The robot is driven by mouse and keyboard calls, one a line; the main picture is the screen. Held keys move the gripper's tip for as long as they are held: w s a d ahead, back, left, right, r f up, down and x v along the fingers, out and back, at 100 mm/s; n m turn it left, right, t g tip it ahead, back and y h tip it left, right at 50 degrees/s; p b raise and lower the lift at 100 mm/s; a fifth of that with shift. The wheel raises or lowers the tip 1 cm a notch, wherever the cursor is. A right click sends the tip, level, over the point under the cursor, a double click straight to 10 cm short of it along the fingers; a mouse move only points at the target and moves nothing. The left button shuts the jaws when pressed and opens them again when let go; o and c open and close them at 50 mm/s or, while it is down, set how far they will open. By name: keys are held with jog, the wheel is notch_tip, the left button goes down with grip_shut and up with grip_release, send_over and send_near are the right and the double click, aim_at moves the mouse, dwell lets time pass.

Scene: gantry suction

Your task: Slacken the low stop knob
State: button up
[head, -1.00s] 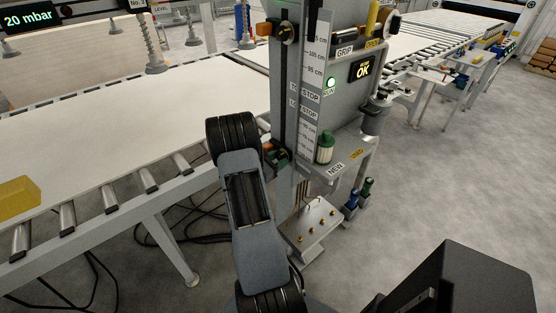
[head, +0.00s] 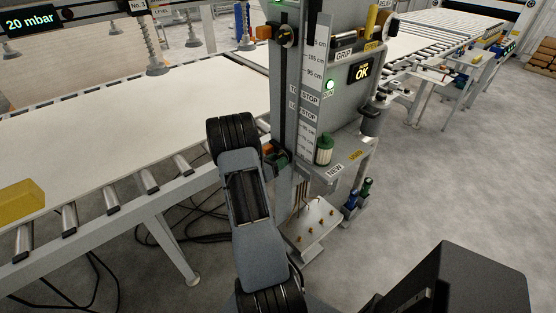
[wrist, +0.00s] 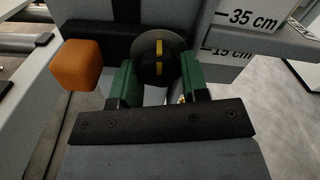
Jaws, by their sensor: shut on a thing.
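The low stop knob (wrist: 166,62) is a round black knob with a yellow mark across its face, seen in the wrist view. The yellow mark stands close to upright. My gripper (wrist: 154,84) has its green fingers on both sides of the knob and is shut on it. An orange block (wrist: 82,64) sits left of the knob on the dark stop bar. In the head view my gripper (head: 278,158) is at the low stop on the column, and my arm hides much of it. The low stop's orange block (head: 267,149) shows there.
The high stop knob (head: 288,33) is further up the scaled column (head: 312,110). A green-and-white container (head: 325,150) stands on a shelf right of the column. A roller conveyor (head: 110,202) runs along the left. Open floor (head: 450,170) lies to the right.

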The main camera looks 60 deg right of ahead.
jog(key=shift+n, duration=0.8)
jog(key=shift+p, duration=0.3)
jog(key=o, duration=0.9)
jog(key=b+v, duration=0.2)
jog(key=v, duration=1.2)
